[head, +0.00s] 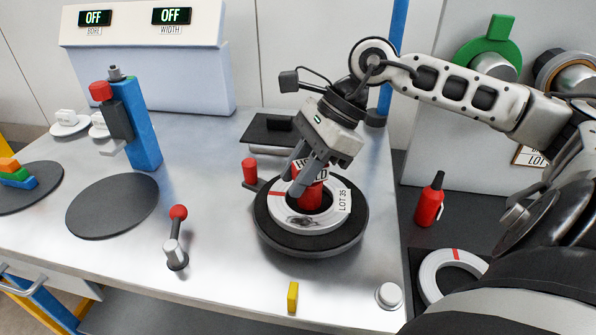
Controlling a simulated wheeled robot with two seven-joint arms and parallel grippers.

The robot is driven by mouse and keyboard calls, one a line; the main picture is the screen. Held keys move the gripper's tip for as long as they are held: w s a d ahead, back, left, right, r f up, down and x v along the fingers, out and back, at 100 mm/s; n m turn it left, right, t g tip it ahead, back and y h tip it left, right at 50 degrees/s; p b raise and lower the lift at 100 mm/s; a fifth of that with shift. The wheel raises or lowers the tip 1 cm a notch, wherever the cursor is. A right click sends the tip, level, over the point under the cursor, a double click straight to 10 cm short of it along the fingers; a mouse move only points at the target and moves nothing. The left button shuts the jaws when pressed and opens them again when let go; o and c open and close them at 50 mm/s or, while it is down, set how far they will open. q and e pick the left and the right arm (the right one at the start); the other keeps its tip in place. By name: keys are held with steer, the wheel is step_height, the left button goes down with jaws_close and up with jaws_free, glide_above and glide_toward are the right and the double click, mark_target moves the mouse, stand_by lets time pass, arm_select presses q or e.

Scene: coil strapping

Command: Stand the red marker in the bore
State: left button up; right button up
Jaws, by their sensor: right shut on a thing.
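The red marker (309,194) bears white lettering, partly covered by the fingers, and stands about upright in the middle of the coil. My right gripper (302,182) is shut on the marker from above. The white coil (336,224) has a "LOT 35" label and a red mark, and lies on a round black turntable (275,238). The bore is mostly hidden by the marker and my fingers. I cannot tell whether the marker's foot touches the surface below. My left gripper is not in view.
A red post (250,170) stands just left of the coil. A red-knobbed lever (177,230) and a yellow block (292,297) are nearer the front. A blue post (140,130) stands further left, by an empty black disc (112,206). A red bottle (429,203) stands at right.

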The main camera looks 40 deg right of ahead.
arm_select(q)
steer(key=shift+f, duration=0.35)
arm_select(e)
steer(key=shift+f, duration=0.15)
steer(key=o, duration=1.1)
steer(key=shift+d+r+b, duration=0.2)
steer(key=shift+d+b, duration=0.15)
steer(key=shift+b, duration=0.25)
steer(key=b+v, duration=0.2)
steer(key=v, duration=0.2)
steer(key=shift+s+r+b, duration=0.1)
steer(key=shift+b, duration=0.3)
arm_select(q)
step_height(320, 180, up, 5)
steer(key=p, duration=0.6)
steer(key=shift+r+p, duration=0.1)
steer(key=shift+p, duration=0.2)
arm_select(e)
steer(key=w+a+r+v, duration=0.1)
steer(key=a+r+v, duration=0.1)
steer(key=v, duration=1.4)
steer(key=shift+a, duration=0.4)
